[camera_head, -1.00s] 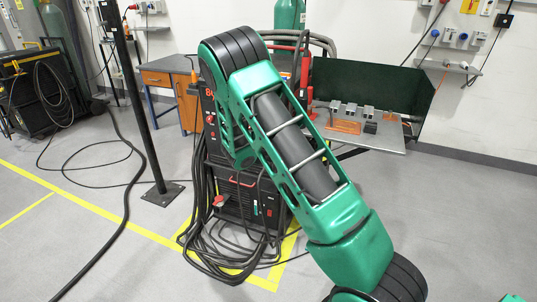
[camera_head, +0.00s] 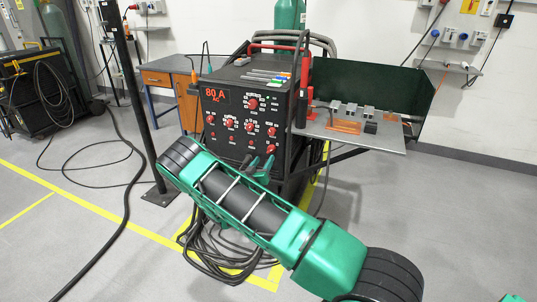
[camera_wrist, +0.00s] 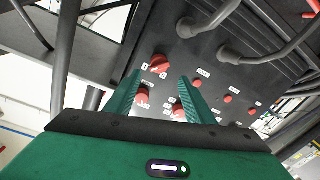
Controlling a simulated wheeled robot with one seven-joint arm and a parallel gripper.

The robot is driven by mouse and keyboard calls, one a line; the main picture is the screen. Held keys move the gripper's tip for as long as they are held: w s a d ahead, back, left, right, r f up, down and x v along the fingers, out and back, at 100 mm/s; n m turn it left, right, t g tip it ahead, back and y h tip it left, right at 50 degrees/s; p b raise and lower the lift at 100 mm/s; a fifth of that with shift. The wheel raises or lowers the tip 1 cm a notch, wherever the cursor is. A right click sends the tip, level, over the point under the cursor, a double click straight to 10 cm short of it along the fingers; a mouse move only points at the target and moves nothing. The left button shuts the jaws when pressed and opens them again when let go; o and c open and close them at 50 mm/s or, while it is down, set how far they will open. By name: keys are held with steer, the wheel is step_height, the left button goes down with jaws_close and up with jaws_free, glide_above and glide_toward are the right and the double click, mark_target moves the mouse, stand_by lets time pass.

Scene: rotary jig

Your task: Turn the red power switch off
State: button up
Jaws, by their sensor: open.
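The black power source (camera_head: 240,120) stands in the middle of the head view, its display lit with "80 A". Several red knobs sit on its front panel. In the wrist view a larger red rotary switch (camera_wrist: 159,63) with white marks lies just beyond my fingertips; it looks like the power switch, but its labels are too small to read. My gripper (camera_wrist: 160,77) is open and empty, its two green fingers pointing at the panel. In the head view my gripper (camera_head: 262,166) is at the panel's lower part. Contact with the switch cannot be told.
Two red knobs (camera_wrist: 142,97) (camera_wrist: 178,110) show close by the fingers. Thick cables plug into sockets (camera_wrist: 188,27) near the switch. A cable coil (camera_head: 215,250) lies on the floor. A worktable (camera_head: 370,135) with metal parts stands to the right.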

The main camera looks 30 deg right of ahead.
mark_target(269, 151)
steer(key=x, duration=0.8)
steer(key=shift+w+d, duration=0.15)
steer(key=shift+c, duration=0.4)
steer(key=c, duration=0.9)
